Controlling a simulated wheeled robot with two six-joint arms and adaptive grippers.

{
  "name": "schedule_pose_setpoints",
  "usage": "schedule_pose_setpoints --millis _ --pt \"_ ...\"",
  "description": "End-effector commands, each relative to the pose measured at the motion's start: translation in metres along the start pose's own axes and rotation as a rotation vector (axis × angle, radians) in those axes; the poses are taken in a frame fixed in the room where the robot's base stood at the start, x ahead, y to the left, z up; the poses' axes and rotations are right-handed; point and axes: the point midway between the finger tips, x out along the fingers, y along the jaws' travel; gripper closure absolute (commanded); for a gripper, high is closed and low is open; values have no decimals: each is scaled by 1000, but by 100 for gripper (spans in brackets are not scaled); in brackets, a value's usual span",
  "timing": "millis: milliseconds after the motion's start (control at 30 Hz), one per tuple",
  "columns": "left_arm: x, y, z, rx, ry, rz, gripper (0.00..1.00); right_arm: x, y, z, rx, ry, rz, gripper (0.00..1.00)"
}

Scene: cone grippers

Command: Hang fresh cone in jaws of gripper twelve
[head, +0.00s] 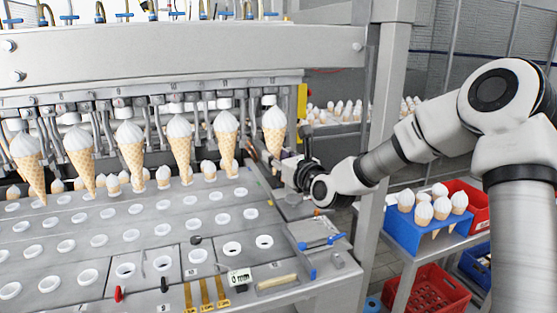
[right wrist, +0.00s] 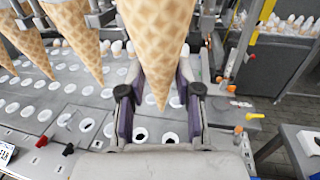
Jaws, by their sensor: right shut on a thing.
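A waffle cone with a white top (head: 274,131) stands upright, point down, under the rail's jaws at the right end of the row. My right gripper (head: 279,167) comes in from the right and is shut on this cone near its lower part. In the right wrist view, the cone (right wrist: 158,38) fills the space between my two fingers, its tip pointing down. Its white top is out of that view. Whether the rail jaws grip the cone cannot be told. My left gripper is not in view.
Several cones, such as one (head: 226,130), hang from the rail to the left. Below lies a metal plate (head: 150,222) with rows of holes. A blue holder (head: 405,235) with several cones stands at right, beside red crates (head: 432,292). A steel post (head: 382,120) stands near my arm.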

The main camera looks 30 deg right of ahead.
Motion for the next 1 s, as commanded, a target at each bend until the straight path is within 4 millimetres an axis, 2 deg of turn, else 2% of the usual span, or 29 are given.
schedule_pose_setpoints --millis 367,1000 --pt "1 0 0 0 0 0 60 2 0 0 0 -1 0 83" --pt "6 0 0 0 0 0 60 28 -6 1 0 0 0 83"
